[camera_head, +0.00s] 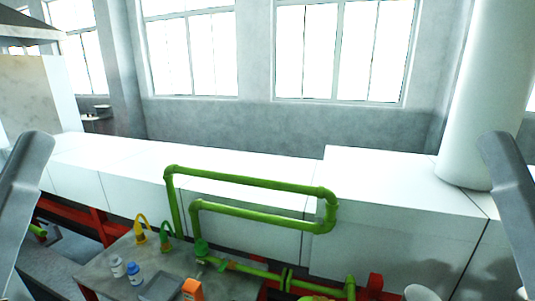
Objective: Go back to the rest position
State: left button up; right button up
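A grey arm link of mine stands at the left edge of the head view, and another stands at the right edge. Both slant up from the bottom corners, with rounded upper ends. No fingertips of either gripper show. Neither link touches any object that I can see.
A grey worktable (225,285) at the bottom holds a yellow hooked part (141,224), a green hooked part (166,236), small bottles (134,273) and an orange item (192,289). Green pipes (260,183) rise behind it before white blocks (390,190). A white column (485,100) stands right.

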pick_arm(q)
notch_tip(320, 180, up, 20)
jog(key=p, duration=1.5)
jog(key=shift+f+p, duration=0.2)
jog(key=shift+p, duration=0.15)
pick_arm(e)
notch_tip(320, 180, up, 20)
jog(key=shift+f, duration=0.25)
